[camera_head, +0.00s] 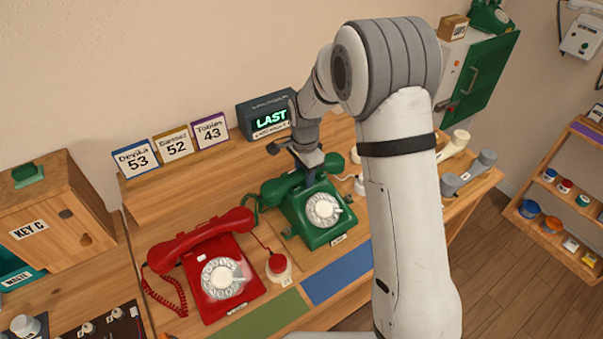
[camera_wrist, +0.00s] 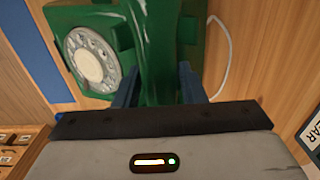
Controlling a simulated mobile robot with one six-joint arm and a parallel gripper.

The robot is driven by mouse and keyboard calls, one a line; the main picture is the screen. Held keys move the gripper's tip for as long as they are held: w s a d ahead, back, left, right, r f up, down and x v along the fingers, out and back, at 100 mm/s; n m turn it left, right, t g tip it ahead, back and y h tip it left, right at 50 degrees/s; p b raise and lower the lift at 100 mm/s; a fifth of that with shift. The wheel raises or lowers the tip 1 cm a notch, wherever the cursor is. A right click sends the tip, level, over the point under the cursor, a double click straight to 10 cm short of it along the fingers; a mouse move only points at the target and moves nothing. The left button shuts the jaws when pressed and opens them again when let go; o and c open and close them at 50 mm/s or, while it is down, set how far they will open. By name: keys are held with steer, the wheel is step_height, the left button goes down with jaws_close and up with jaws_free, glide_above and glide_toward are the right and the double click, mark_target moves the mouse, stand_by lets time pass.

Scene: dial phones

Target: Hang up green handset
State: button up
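The green phone (camera_head: 318,214) stands on the wooden desk with its white dial facing front. The green handset (camera_head: 280,188) lies across the top of it, at or very near the cradle; my gripper hides its middle, so I cannot tell if it is fully seated. My gripper (camera_head: 307,170) is above the phone, pointing down. In the wrist view the handset (camera_wrist: 162,45) runs between the blue fingers of my gripper (camera_wrist: 158,88), which close against both its sides. The green phone's body and dial (camera_wrist: 92,58) show left of the handset.
A red phone (camera_head: 222,275) with its handset on stands left of the green one. A red-topped button (camera_head: 278,266) sits between them. Name cards (camera_head: 173,146) and a "LAST" display (camera_head: 267,118) stand behind. Pale and grey handset-like items (camera_head: 455,143) lie to the right, beyond my arm.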

steer(key=o, duration=0.3)
step_height(320, 180, up, 8)
steer(key=shift+f+b, duration=0.1)
steer(key=shift+b, duration=0.35)
steer(key=shift+s, duration=0.1)
stand_by(0.4)
